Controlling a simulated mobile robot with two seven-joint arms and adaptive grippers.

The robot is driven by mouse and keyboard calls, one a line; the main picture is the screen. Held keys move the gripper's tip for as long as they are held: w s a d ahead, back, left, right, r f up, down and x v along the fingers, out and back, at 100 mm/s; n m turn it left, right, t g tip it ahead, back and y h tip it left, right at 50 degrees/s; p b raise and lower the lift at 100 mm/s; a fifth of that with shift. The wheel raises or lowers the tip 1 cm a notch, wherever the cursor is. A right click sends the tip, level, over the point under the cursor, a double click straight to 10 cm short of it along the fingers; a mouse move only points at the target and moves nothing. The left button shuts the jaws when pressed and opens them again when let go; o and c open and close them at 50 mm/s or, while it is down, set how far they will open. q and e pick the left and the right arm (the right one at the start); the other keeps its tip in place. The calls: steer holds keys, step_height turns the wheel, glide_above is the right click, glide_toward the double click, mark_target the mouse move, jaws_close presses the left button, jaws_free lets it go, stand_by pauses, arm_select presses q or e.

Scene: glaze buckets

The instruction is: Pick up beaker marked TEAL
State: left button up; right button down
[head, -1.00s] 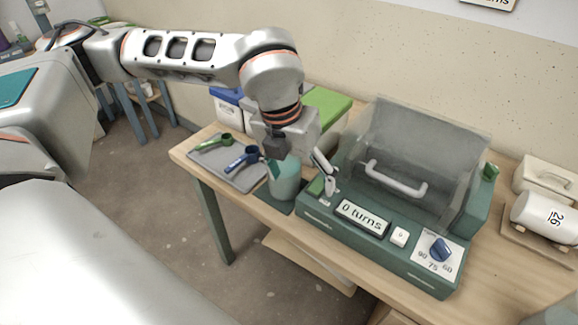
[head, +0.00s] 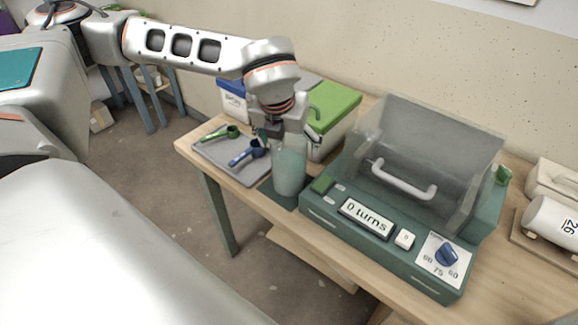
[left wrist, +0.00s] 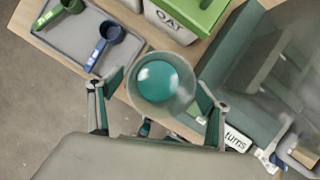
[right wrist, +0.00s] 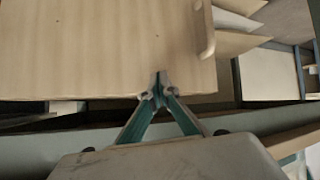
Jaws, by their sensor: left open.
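The beaker (head: 289,174) is clear with teal contents and stands upright on a dark mat at the table's front edge. No TEAL marking is readable on it. In the left wrist view I look down into its round mouth and teal contents (left wrist: 160,82). My left gripper (head: 288,140) is open above the beaker, pointing down, with one finger on each side of the rim. I cannot tell whether either finger touches it. My right gripper (right wrist: 158,92) shows only in the right wrist view, its fingertips together with nothing seen between them, near a wooden surface.
A green machine (head: 372,232) with a clear lid and a "0 turns" display stands close right of the beaker. A grey tray (head: 216,150) with a green scoop (head: 222,133) and a blue scoop (head: 248,153) lies left. A green-lidded bin (head: 335,105) stands behind.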

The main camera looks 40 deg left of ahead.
arm_select(q)
steer(key=shift+w+f, duration=0.1)
steer(key=shift+f, duration=0.15)
steer(key=c, duration=2.2)
steer(key=shift+r, duration=0.1)
steer(key=shift+r, duration=0.15)
